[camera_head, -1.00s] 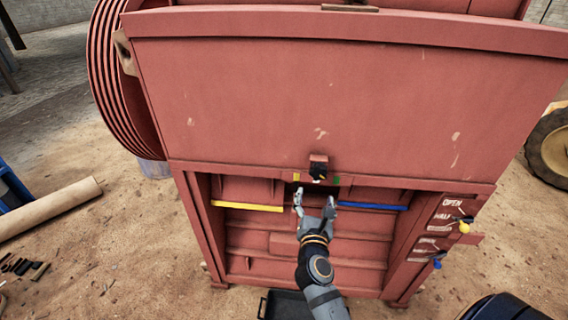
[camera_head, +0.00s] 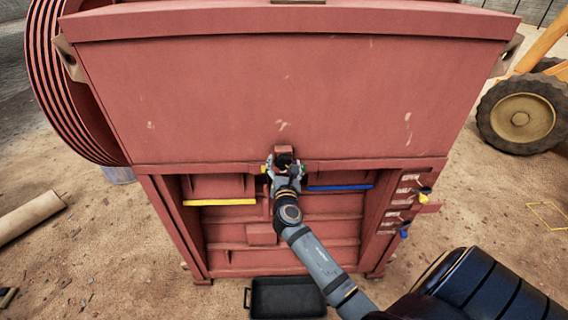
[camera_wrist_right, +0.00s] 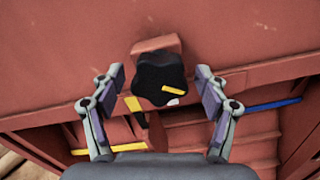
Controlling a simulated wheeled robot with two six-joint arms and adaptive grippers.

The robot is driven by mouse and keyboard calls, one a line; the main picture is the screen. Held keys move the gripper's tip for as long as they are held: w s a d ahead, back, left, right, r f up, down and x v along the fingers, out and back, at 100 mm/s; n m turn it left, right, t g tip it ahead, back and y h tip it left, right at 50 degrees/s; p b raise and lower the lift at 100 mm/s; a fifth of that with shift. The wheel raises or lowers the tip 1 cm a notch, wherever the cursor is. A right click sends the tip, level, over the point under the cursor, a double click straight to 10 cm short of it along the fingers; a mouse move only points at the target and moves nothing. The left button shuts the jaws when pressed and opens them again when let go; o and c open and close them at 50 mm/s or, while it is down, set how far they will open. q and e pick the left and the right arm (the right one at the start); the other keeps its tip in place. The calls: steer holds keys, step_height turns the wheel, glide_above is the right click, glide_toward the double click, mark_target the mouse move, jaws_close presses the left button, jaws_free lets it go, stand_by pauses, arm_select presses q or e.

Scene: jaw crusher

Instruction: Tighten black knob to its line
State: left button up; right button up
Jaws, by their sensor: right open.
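The black knob (camera_wrist_right: 160,80) is lobed, with a yellow mark on its face, and sits below a red block on the crusher front. In the right wrist view it lies between the two open fingers of my right gripper (camera_wrist_right: 160,92), with a gap on each side. In the head view my right gripper (camera_head: 285,168) is at the knob and mostly hides it. A yellow mark (camera_wrist_right: 133,104) and a small pale spot (camera_wrist_right: 173,102) show by the knob's lower edge. My left gripper is not in view.
A yellow bar (camera_head: 220,202) and a blue bar (camera_head: 340,187) lie either side below the knob. Yellow (camera_head: 425,192) and blue (camera_head: 404,233) handles are at the right. A black tray (camera_head: 288,297) stands on the ground below.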

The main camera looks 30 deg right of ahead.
steer(key=c, duration=1.2)
steer(key=shift+f+m, duration=0.1)
steer(key=shift+m, duration=0.2)
steer(key=m+b, duration=0.1)
steer(key=m, duration=0.1)
steer(key=shift+m+b, duration=0.3)
steer(key=shift+b, duration=0.1)
steer(key=m+b, duration=0.3)
steer(key=m, duration=0.2)
steer(key=shift+m, duration=0.3)
steer(key=m+b, duration=0.2)
steer(key=m, duration=0.2)
steer(key=shift+b, duration=0.4)
steer(key=shift+m+b, duration=1.05)
steer(key=shift+m, duration=1.05)
